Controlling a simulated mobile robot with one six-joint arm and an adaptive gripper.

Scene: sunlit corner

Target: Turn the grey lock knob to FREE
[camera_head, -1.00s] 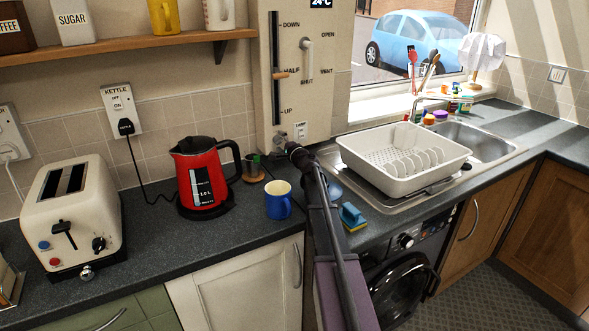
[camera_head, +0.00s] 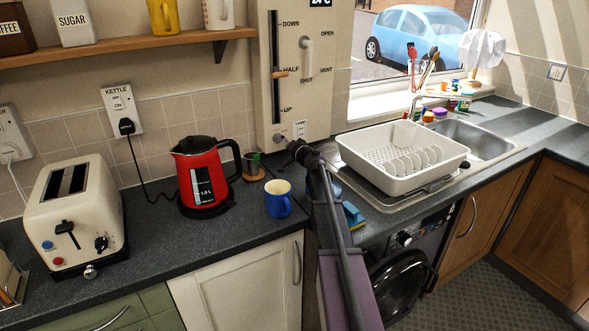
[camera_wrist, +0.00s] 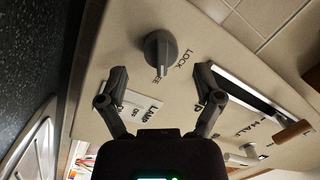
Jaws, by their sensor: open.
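The grey lock knob (camera_wrist: 160,52) is on the cream wall panel (camera_wrist: 222,60), with LOCK printed to its right in the wrist view. Below it, only the last letters of another word, "EE", show. Its raised ridge runs roughly up and down in that view, the lower end close to these letters. I cannot make out a pointer mark. In the head view the knob (camera_head: 280,138) is small at the panel's lower edge. My gripper (camera_wrist: 160,76) is open and empty, its fingers spread below the knob in the wrist view, apart from it. My gripper (camera_head: 294,148) also shows right of the knob.
The panel also carries a LAMP switch (camera_wrist: 140,104) between my fingers and a slider with a wooden handle (camera_wrist: 293,132). A blue mug (camera_head: 278,198), a red kettle (camera_head: 203,178) and a dish rack (camera_head: 400,165) stand on the counter below.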

